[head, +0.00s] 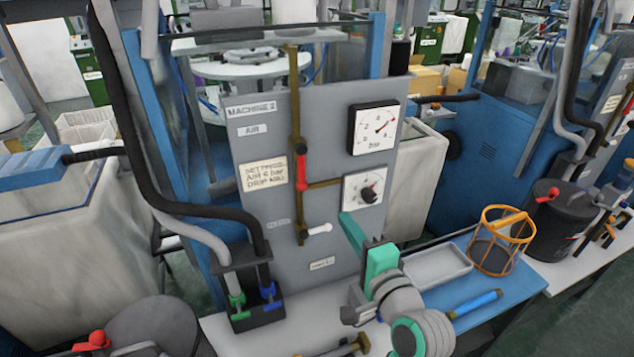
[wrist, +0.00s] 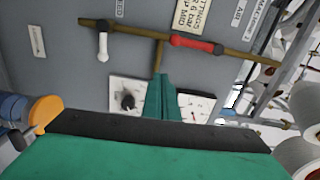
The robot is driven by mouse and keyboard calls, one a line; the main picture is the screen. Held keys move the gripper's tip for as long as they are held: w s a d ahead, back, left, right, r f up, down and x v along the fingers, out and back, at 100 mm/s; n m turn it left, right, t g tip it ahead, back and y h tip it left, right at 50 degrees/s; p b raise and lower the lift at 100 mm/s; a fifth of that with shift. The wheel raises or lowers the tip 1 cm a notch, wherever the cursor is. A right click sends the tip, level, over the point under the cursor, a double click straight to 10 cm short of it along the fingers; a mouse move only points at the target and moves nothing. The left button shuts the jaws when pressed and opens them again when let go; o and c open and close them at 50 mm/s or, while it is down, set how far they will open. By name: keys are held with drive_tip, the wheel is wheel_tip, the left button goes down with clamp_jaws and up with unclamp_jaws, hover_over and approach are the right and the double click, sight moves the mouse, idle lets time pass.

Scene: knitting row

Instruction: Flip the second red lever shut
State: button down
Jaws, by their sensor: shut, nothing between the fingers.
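A grey panel labelled MACHINE 2 (head: 252,110) carries a brass pipe (head: 295,105). A red lever (head: 301,172) lies in line with the upright pipe, just above its side branch. In the wrist view the red lever (wrist: 195,44) also lies along the pipe. Lower down, a white lever (head: 319,229) sticks out across the pipe; it also shows in the wrist view (wrist: 102,46). My gripper (head: 346,218), with green fingers, is shut and empty. It is in front of the panel, below and right of the red lever, apart from it. Its fingertips (wrist: 161,80) overlap the gauges' area.
An orange wire basket (head: 501,240) and a grey tray (head: 437,264) stand on the bench. Another red handle (head: 546,193) tops a black pot.

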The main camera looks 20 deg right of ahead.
sight(301, 169)
drive_tip(key=shift+y, duration=0.5)
drive_tip(key=r, duration=0.3)
drive_tip(key=d+r, duration=0.1)
drive_tip(key=r, duration=0.1)
drive_tip(key=shift+s+d, duration=0.1)
drive_tip(key=shift+s, duration=0.2)
drive_tip(key=w+a, duration=0.4)
drive_tip(key=w, duration=0.6)
drive_tip(key=shift+w+a, duration=0.35)
